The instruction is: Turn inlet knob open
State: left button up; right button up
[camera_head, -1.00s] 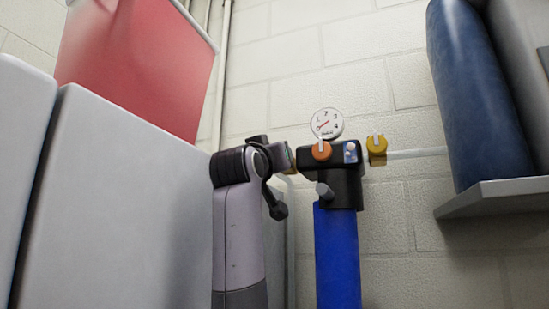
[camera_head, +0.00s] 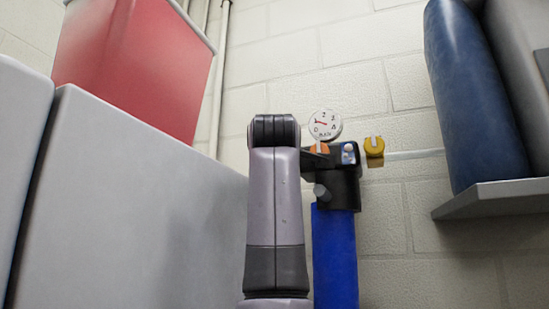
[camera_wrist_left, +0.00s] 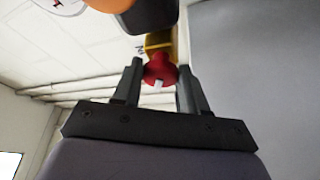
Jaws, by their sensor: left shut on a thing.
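In the left wrist view, a red knob (camera_wrist_left: 160,72) with a white mark sits in front of a yellow fitting (camera_wrist_left: 158,42). The two fingers of my left gripper (camera_wrist_left: 160,66) stand on either side of the red knob, shut on it. In the head view my left arm (camera_head: 275,200) stands in front of the manifold's left end and hides the gripper and this knob. The black manifold (camera_head: 340,180) tops a blue cylinder (camera_head: 335,255). An orange knob (camera_head: 319,148) is partly covered. My right gripper is not in view.
A round white gauge (camera_head: 324,125) with a red needle sits above the manifold. A yellow valve (camera_head: 374,146) joins a pipe at right. A shelf (camera_head: 495,198) holds a blue tank (camera_head: 478,95). A grey cabinet (camera_head: 130,205) and a red bin (camera_head: 135,60) stand left.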

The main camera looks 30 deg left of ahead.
pick_arm(q)
jog(key=n+g, duration=0.1)
jog(key=n, duration=0.1)
jog(key=n+g, duration=0.1)
jog(key=n, duration=0.2)
jog(key=shift+r+n+h, duration=0.15)
jog(key=shift+n+h, duration=0.15)
dwell(0.4)
jog(key=o, duration=1)
jog(key=shift+o, duration=0.2)
jog(key=b+v, duration=0.2)
jog(key=v, duration=0.5)
